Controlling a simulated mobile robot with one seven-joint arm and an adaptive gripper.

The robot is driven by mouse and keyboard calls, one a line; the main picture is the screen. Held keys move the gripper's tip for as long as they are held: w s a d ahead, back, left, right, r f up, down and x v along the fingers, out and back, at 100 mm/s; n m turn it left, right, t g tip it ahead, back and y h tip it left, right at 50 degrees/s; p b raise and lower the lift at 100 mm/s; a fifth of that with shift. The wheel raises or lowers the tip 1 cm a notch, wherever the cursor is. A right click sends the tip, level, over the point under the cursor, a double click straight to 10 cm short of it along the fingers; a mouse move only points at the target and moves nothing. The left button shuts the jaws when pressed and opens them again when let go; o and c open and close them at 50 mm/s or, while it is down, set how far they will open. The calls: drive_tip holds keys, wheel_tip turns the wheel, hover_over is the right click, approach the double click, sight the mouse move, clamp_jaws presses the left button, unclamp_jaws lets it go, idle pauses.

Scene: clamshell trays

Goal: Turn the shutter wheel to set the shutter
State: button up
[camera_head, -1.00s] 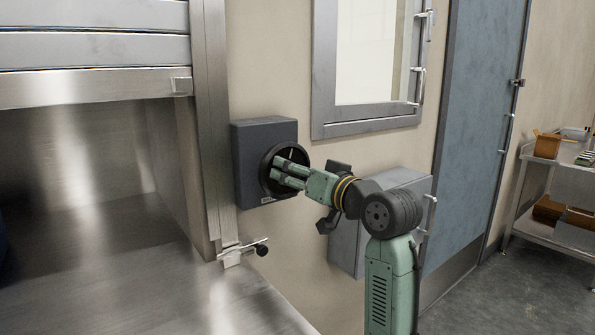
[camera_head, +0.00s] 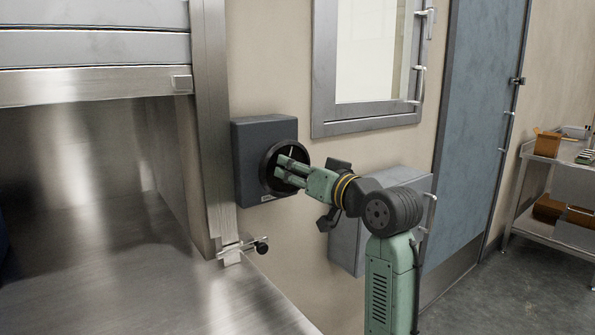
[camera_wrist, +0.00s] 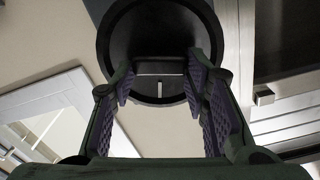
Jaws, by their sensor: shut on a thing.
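The shutter wheel (camera_head: 267,166) is a round black wheel on the front of a dark grey box (camera_head: 250,140) on the wall. My gripper (camera_head: 281,167) reaches the wheel from the right, its fingers at the wheel's face and covering part of it. In the wrist view the wheel (camera_wrist: 112,32) fills the top middle, with a short pale mark below its centre. My gripper's fingers (camera_wrist: 164,93) stand on either side of the wheel's dark middle part, shut on it. The shutter (camera_head: 95,50), of ribbed metal, hangs at upper left above an open steel bay.
A steel post (camera_head: 212,120) stands just left of the box, with a small latch (camera_head: 243,250) low on it. A grey wall box (camera_head: 345,240) is behind my arm. A framed window (camera_head: 370,60), a blue door (camera_head: 475,130) and a shelf cart (camera_head: 560,190) are to the right.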

drive_tip(key=shift+f+n, duration=0.1)
drive_tip(key=shift+n, duration=0.2)
drive_tip(key=n+b, duration=0.4)
drive_tip(key=n, duration=0.1)
drive_tip(key=shift+s+a+n, duration=0.15)
drive_tip(key=shift+n, duration=0.15)
drive_tip(key=n+b, duration=0.2)
drive_tip(key=n, duration=0.3)
drive_tip(key=shift+s+a+b, duration=0.1)
drive_tip(key=shift+a+b, duration=0.05)
drive_tip(key=shift+b, duration=0.15)
drive_tip(key=shift+n, duration=0.3)
drive_tip(key=o, duration=1.1)
drive_tip(key=shift+o, duration=0.2)
drive_tip(key=v, duration=1.2)
